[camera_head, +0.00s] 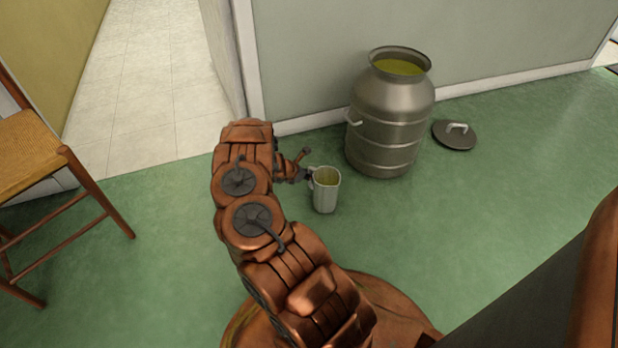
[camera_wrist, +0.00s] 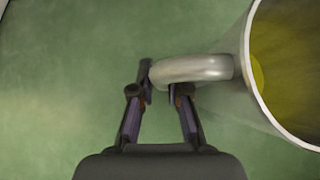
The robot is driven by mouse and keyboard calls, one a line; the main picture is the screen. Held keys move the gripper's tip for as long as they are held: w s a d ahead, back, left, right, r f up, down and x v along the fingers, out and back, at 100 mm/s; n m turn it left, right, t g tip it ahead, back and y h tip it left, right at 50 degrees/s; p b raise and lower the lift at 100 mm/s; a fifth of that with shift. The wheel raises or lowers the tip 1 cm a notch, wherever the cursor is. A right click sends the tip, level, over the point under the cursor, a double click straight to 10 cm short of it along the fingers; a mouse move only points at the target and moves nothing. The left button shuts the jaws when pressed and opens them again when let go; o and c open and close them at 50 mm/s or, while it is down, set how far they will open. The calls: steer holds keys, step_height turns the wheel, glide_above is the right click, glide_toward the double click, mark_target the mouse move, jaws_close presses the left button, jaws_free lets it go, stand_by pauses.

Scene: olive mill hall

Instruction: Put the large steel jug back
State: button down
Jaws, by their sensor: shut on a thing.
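The steel jug (camera_head: 326,194) is upright beside the large churn, with yellow-green liquid showing inside it. In the wrist view the jug (camera_wrist: 246,75) fills the right side, and its handle (camera_wrist: 192,69) reaches left to my fingertips. My gripper (camera_head: 307,174) is shut on the jug's handle from the left; in the wrist view my gripper (camera_wrist: 165,95) has its fingers at the handle. I cannot tell whether the jug's base touches the floor.
A large steel churn (camera_head: 387,125), open and holding yellow-green liquid, stands by the grey wall (camera_head: 480,45). Its dark lid (camera_head: 455,136) lies on the floor to the right. A wooden chair (camera_head: 40,160) stands at the left. Green floor (camera_head: 470,200) is clear at right.

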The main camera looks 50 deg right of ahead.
stand_by(0.3)
steer(key=c, duration=1.2)
jaws_free()
steer(key=shift+o, duration=0.2)
